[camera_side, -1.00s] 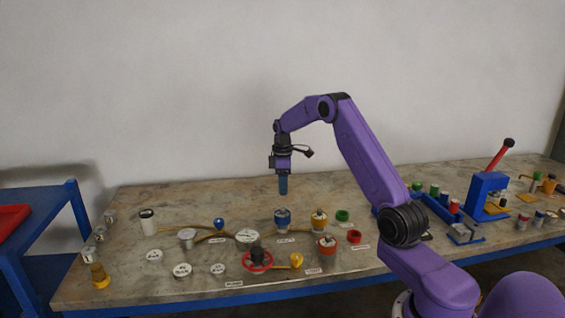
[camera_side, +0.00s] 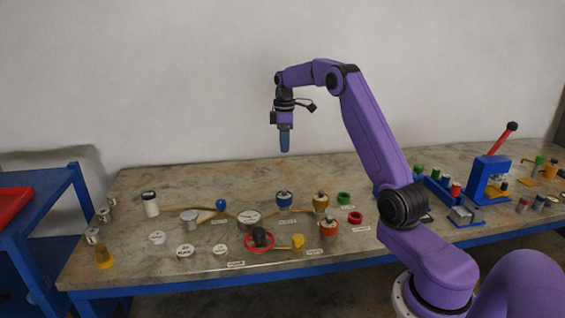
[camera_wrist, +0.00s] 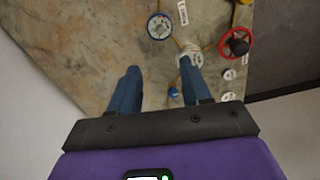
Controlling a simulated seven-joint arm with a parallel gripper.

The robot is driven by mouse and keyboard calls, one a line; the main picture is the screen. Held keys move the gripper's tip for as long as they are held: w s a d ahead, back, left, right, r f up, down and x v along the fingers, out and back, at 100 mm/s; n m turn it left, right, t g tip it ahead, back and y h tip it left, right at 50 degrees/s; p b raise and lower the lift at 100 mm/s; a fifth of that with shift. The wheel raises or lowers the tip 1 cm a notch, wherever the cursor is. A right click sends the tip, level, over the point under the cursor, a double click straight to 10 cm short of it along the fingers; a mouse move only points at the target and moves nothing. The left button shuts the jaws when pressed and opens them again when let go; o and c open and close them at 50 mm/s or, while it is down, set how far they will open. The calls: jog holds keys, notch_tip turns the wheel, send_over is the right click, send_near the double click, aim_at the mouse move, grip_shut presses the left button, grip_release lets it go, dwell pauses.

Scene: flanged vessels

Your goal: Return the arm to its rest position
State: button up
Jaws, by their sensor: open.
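My purple arm is raised over the back of the marble-topped table (camera_side: 190,258). My gripper (camera_side: 284,150) points straight down in the side view, with blue fingers well above the table and the vessels. In the wrist view my gripper (camera_wrist: 160,80) shows two blue fingers spread apart with nothing between them. The blue vessel also shows in the wrist view (camera_wrist: 160,27), beyond the fingers.
A red handwheel (camera_side: 250,246), a round gauge (camera_side: 248,218) and several pale discs lie on the front left. A blue press with a red lever (camera_side: 495,152) stands at the right. A blue cart (camera_side: 45,205) is at the far left. The air around my gripper is clear.

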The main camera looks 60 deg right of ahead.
jog(key=shift+a, duration=0.1)
jog(key=s+a+r+n, duration=0.1)
jog(key=a+r, duration=0.1)
jog(key=a, duration=1.2)
jog(key=s+a+r+n, duration=0.1)
jog(key=s+a, duration=1)
jog(key=a, duration=0.4)
jog(key=s+a+f+n, duration=0.1)
jog(key=s+a+f, duration=0.1)
jog(key=s, duration=1.1)
jog(key=s+a+f+n, duration=0.1)
jog(key=s+n, duration=0.1)
jog(key=s, duration=1.1)
jog(key=shift+a+f, duration=0.35)
jog(key=shift+f, duration=0.05)
